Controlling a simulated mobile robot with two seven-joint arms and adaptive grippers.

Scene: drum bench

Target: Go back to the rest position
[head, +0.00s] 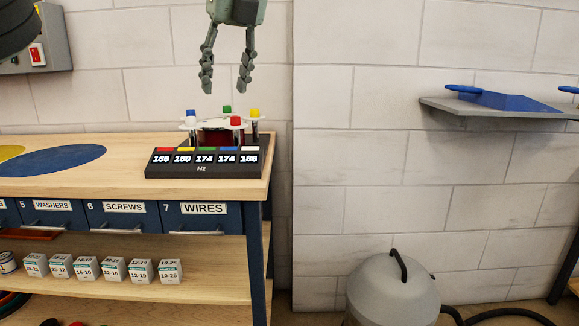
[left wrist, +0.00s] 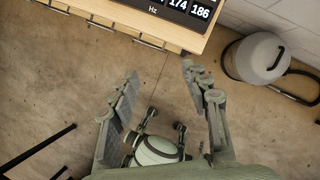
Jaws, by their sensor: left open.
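My left gripper (head: 226,82) hangs at the top of the head view with its fingers pointing down, apart and empty. It is above the drum device with the Hz display (head: 203,170) at the right end of the bench top. Part of the Hz display (left wrist: 190,8) shows at the top of that view. My right gripper is not in view.
The wooden bench (head: 120,180) has drawers marked washers, screws and wires. Small boxes (head: 113,270) stand on its lower shelf. A grey canister vacuum (head: 392,292) stands on the floor to the right. A wall shelf (head: 500,112) holds a blue item. The wall between is clear.

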